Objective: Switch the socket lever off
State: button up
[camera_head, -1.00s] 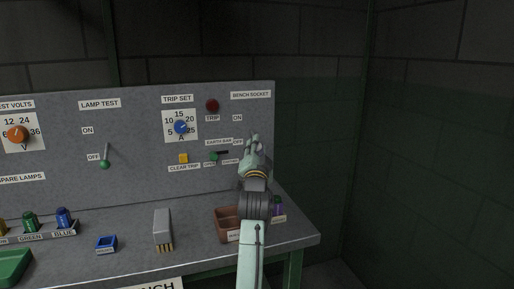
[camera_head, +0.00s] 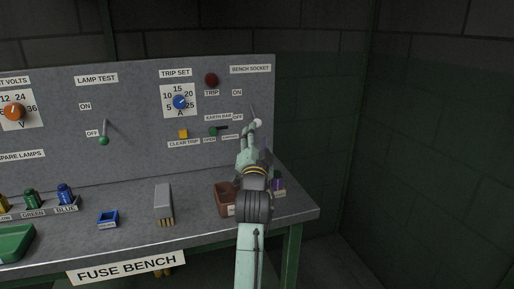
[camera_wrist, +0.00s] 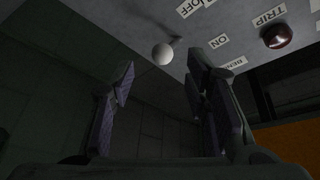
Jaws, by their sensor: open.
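The socket lever (camera_head: 257,121) is at the right end of the grey panel, under the BENCH SOCKET label. Its thin shaft slants down to a pale ball knob, about level with the OFF label (camera_head: 238,117) and below the ON label (camera_head: 237,93). My gripper (camera_head: 251,128) is just below and left of the knob in the head view, partly overlapping it. In the wrist view the white knob (camera_wrist: 162,54) shows beyond the two spread fingers of my gripper (camera_wrist: 164,76), between their tips. The fingers are open and empty; no contact is visible.
A brown bin (camera_head: 224,196) stands on the bench beneath my arm. Right of the panel is open room before the wall.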

jog(key=shift+v, duration=2.3)
jog(key=shift+d, duration=0.15)
